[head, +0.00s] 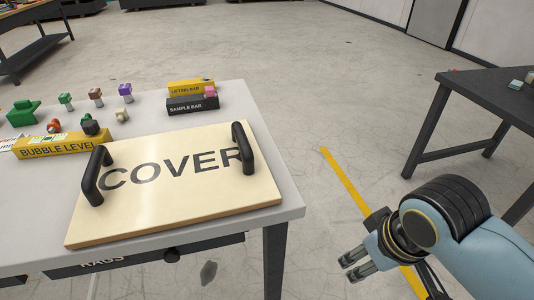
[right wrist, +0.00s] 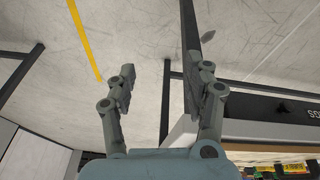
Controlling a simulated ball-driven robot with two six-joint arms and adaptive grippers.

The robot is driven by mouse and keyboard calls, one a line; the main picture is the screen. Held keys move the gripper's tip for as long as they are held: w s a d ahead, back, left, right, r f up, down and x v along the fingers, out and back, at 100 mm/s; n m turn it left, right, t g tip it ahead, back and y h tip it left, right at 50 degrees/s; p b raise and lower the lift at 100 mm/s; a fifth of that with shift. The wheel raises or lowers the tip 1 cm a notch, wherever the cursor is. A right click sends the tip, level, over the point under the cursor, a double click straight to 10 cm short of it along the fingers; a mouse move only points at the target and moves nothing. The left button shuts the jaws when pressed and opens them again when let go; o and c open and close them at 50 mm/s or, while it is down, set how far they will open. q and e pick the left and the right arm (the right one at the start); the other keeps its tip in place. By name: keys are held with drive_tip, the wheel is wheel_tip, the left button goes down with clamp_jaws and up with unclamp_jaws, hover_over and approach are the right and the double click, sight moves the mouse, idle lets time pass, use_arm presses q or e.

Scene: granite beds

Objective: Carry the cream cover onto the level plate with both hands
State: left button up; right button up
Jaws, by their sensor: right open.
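The cream cover (head: 180,205) is a flat board marked "COVER" with two black upright handles. It lies flat at the front of the grey table in the head view. Its left handle (head: 91,178) and right handle (head: 244,148) are both free of any gripper. My right gripper (head: 352,267) is open and empty, low to the right of the table, apart from the cover. My left gripper is not in view. I cannot make out a level plate.
A yellow bubble level box (head: 62,146), a lifting bar box (head: 190,86), a sample bar box (head: 188,106) and several small coloured knobs stand behind the cover on the table (head: 150,110). A dark table (head: 490,95) stands at the right. Open floor lies between.

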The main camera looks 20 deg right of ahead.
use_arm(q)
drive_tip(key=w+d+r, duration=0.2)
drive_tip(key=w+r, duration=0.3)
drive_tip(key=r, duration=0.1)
use_arm(e)
drive_tip(key=w+a+r, duration=0.1)
drive_tip(key=w+r, duration=0.4)
drive_tip(key=r, duration=0.1)
use_arm(q)
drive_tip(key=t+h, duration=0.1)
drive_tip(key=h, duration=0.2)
approach(88, 168)
use_arm(e)
drive_tip(key=m+t+y, duration=0.2)
approach(241, 130)
use_arm(q)
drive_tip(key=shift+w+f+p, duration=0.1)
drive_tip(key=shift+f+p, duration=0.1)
drive_tip(key=shift+p, duration=0.25)
use_arm(e)
drive_tip(key=shift+w+d+f, duration=0.1)
drive_tip(key=shift+w, duration=0.1)
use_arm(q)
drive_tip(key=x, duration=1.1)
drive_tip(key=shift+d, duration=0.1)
use_arm(e)
drive_tip(key=x, duration=1.1)
drive_tip(key=shift+s, duration=0.2)
